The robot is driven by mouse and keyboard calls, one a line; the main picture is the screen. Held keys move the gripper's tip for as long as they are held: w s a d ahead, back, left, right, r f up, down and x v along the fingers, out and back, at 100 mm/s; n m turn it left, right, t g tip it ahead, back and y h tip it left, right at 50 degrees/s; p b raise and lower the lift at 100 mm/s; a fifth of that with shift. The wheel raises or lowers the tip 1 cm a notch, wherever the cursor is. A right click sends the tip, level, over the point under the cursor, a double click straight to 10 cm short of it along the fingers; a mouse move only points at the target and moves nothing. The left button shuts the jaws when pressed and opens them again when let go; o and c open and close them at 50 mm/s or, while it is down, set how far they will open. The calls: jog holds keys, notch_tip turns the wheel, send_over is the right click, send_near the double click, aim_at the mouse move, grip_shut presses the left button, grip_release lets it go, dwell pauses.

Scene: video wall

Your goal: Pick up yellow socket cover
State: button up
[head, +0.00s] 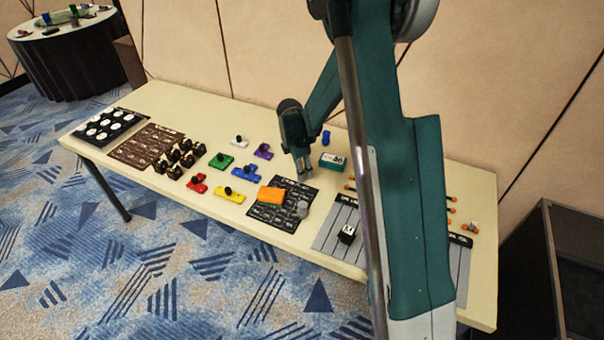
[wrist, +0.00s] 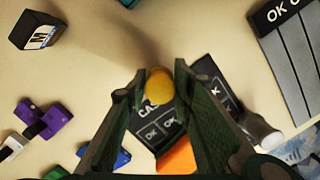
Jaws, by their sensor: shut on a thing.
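The yellow socket cover (wrist: 159,87) is a small rounded piece between my fingertips in the wrist view. My gripper (wrist: 159,80) is shut on it, one finger on each side. In the head view my gripper (head: 305,176) points down over the back part of the black labelled mat (head: 262,213). The cover cannot be made out there. The wrist view shows the mat (wrist: 150,128) beyond the cover; the height of the cover above the table is hard to tell.
An orange block (head: 271,195) and a grey cylinder (head: 302,208) stand on the mat close to my gripper. A green box (head: 332,161) and a blue piece (head: 326,137) stand behind. Several coloured knobbed pieces, including a yellow one (head: 228,195), lie to the left.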

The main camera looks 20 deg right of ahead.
jog(key=shift+r+p, duration=0.9)
jog(key=shift+r, duration=4.05)
